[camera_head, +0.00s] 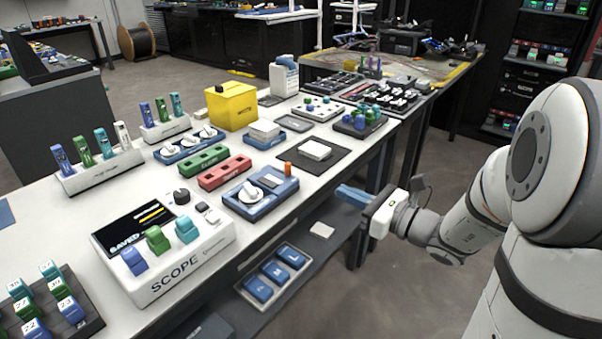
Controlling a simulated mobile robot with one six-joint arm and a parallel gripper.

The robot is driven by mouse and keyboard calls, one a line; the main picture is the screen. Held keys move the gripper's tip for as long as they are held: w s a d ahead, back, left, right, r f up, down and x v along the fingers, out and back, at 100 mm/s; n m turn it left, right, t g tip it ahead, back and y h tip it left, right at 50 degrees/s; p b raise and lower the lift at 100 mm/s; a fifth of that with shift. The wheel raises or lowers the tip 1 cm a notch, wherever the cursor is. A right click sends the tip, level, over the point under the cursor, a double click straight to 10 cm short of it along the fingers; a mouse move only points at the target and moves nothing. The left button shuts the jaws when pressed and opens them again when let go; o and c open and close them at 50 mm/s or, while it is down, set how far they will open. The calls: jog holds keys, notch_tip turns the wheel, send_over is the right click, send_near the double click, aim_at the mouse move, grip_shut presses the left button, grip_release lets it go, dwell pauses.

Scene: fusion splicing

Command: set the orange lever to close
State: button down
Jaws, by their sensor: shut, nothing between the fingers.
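The small orange lever (288,168) stands upright at the back right corner of a blue device (262,206) near the table's right edge. The blue device also carries a white rounded part and a grey plate. I cannot tell the lever's set position from its markings. My gripper (342,191) has blue fingers that are shut and empty. It is to the right of the orange lever, apart from it, just off the table's edge.
A dark mat (335,165) with a white block lies behind the lever. Red (224,172) and green (201,160) holders sit to its left. The white scope box (165,270) is in front. A shelf with a blue tray (272,276) is below the tabletop.

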aim_at(291, 167)
jog(key=b+x, duration=0.2)
jog(key=x, duration=1)
jog(key=shift+w+a, duration=0.3)
jog(key=shift+w, duration=0.1)
